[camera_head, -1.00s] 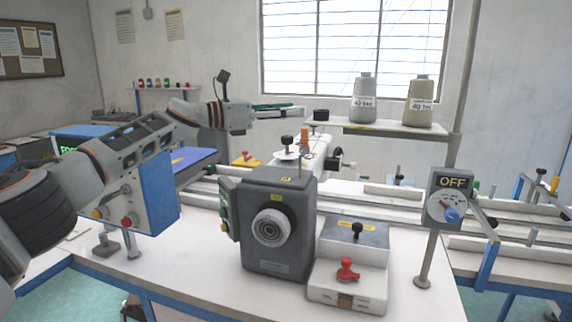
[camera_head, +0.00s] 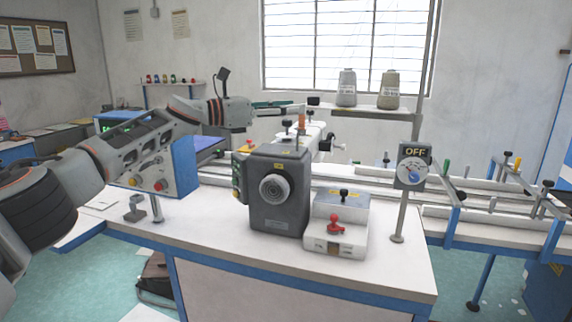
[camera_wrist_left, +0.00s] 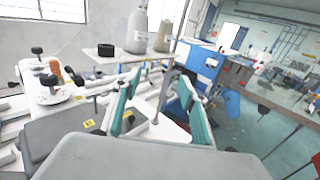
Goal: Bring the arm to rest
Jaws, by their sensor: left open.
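My left arm comes in from the left of the head view, with its gripper (camera_head: 292,107) extended to the right at about the height of the spool shelf. The gripper also shows in the left wrist view (camera_wrist_left: 158,85), where its two teal fingers stand well apart with nothing held between them. In the head view it appears above and behind the dark grey sewing machine head (camera_head: 279,190), in front of the window wall. My right gripper is in neither view.
A white bench (camera_head: 330,280) carries the machine, a white box with a red knob (camera_head: 336,225) and a post with an OFF dial (camera_head: 411,173). Two thread spools (camera_head: 347,88) stand on a shelf (camera_head: 366,112). Rails run right.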

